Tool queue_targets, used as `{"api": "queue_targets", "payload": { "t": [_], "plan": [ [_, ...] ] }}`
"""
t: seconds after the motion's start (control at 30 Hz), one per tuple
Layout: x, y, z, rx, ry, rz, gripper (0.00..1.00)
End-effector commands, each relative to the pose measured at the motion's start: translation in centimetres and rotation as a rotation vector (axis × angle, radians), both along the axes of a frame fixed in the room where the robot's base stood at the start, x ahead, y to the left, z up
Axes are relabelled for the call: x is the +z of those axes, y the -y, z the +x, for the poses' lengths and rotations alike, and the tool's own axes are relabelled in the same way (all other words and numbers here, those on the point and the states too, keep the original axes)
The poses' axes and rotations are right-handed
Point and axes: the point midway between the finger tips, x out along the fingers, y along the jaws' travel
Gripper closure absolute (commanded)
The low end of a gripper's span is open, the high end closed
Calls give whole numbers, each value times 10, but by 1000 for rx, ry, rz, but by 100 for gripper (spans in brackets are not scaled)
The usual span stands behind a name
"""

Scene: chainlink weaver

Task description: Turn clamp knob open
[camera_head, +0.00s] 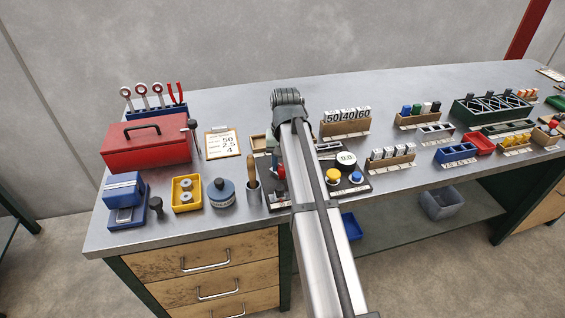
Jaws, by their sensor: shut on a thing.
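A dark machine base (358,188) sits near the front edge of the bench, partly hidden behind my arm. At its left part a small red knob (281,171) shows just left of my arm link. My gripper (275,158) reaches down there, dark and mostly hidden by my own arm. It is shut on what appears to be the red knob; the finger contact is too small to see. Which way the knob is turned cannot be told.
A wooden-handled tool (253,184) stands close left of the base. A round gauge (346,160), yellow button (333,176) and blue button (355,178) are right of my arm. A red toolbox (146,145) stands left; number cards (347,123) stand behind.

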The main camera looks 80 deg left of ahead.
Motion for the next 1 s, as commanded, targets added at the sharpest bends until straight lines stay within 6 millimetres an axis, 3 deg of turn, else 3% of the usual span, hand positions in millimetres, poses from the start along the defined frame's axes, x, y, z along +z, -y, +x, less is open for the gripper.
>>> {"api": "queue_targets", "payload": {
  "t": [0.33, 0.37, 0.6, 1.0],
  "plan": [
    [0, 0, 0, 6, 0, -1, 95],
    [0, 0, 0, 6, 0, -1, 64],
    [0, 0, 0, 4, 0, 0, 41],
    [8, -1, 0, 4, 0, 1, 39]
  ]
}}
